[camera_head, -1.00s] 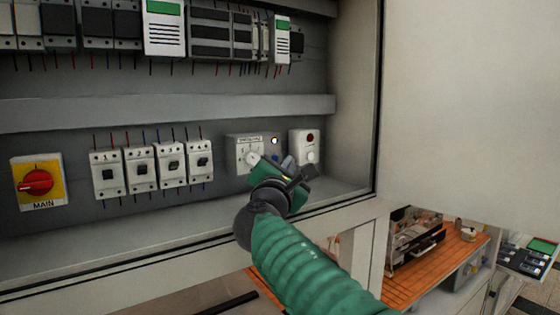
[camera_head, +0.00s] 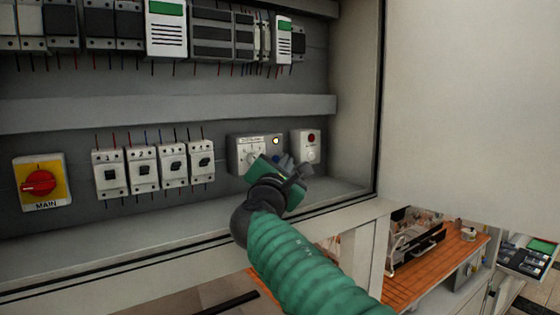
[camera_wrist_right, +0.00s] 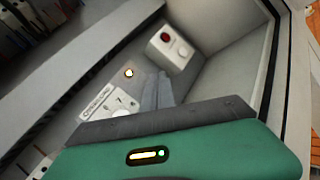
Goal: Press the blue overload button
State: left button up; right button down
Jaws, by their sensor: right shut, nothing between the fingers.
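The overload unit (camera_head: 236,155) is a grey box with a white dial plate and a lit yellow lamp (camera_head: 276,141), low on the cabinet's back panel. It also shows in the wrist view (camera_wrist_right: 97,103), with its lamp (camera_wrist_right: 129,73). A small bluish spot (camera_head: 280,158) below the lamp looks like the blue button, partly hidden by my gripper. In the wrist view my fingers hide that area. My right gripper (camera_head: 291,166) is shut and empty, in front of the unit's lower right part. I cannot tell whether its fingertips (camera_wrist_right: 158,88) touch the unit. My left gripper is out of view.
A white box with a red button (camera_head: 311,138) is mounted just right of the unit. Several white breakers (camera_head: 143,169) and a red-on-yellow MAIN switch (camera_head: 40,182) are to the left. The cabinet's right wall (camera_head: 352,100) and bottom lip bound the space.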

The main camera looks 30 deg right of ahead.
jog(key=shift+w+a+r, duration=0.1)
jog(key=shift+w+a, duration=0.05)
jog(key=shift+a, duration=0.3)
jog(key=shift+w+a+r, duration=0.1)
jog(key=shift+w+a, duration=0.05)
jog(key=shift+a, duration=0.3)
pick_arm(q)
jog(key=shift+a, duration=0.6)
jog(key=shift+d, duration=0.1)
pick_arm(e)
jog(key=shift+d, duration=0.15)
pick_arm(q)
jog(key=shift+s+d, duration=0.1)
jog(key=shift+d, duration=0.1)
pick_arm(e)
jog(key=shift+d+f, duration=0.15)
jog(key=shift+d, duration=0.15)
jog(key=shift+s+f+b, duration=0.15)
jog(key=shift+s+b, duration=0.1)
jog(key=shift+b, duration=0.05)
jog(key=shift+s, duration=0.3)
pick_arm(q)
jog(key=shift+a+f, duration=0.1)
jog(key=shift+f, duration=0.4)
pick_arm(e)
jog(key=shift+s, duration=0.1)
